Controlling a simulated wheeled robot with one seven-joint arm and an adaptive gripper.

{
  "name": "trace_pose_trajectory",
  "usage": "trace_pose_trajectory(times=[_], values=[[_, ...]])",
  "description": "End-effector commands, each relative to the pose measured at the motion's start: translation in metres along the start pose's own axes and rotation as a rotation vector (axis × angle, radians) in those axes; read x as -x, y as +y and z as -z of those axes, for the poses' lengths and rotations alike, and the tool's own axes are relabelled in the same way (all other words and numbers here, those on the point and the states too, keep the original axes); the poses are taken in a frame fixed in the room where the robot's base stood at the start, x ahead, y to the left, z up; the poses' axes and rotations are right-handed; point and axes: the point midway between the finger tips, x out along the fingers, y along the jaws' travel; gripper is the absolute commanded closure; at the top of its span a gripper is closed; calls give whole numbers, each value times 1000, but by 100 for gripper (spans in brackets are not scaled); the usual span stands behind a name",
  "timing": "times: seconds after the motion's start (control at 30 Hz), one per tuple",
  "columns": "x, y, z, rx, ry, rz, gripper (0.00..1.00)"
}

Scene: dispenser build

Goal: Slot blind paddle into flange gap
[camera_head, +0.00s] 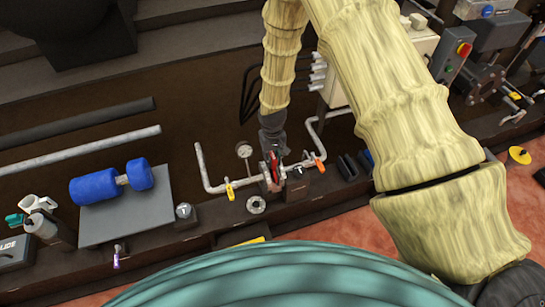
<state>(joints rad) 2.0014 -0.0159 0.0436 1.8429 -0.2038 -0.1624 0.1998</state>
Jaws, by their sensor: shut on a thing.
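My gripper (272,148) points down over the pipe run, dark and small in the view. It is shut on a red piece (274,163), which looks like the blind paddle; my fingers hide part of it. The flange pair (270,180) lies right under my gripper, in line with the grey pipe. The red piece is at the flanges, but I cannot tell whether it is inside the gap or just above it.
Grey pipes with a yellow-handled valve (230,190), an orange-handled valve (319,162) and a gauge (244,151) flank the flanges. A loose grey ring (256,205) lies in front.

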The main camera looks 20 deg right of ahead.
Motion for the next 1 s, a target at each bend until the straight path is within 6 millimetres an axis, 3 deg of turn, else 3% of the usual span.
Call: trace_pose_trajectory(times=[0.87,0.9,1.0], values=[[-11,0,1,0,1,0,100],[-11,0,1,0,1,0,72],[-11,0,1,0,1,0,55]])
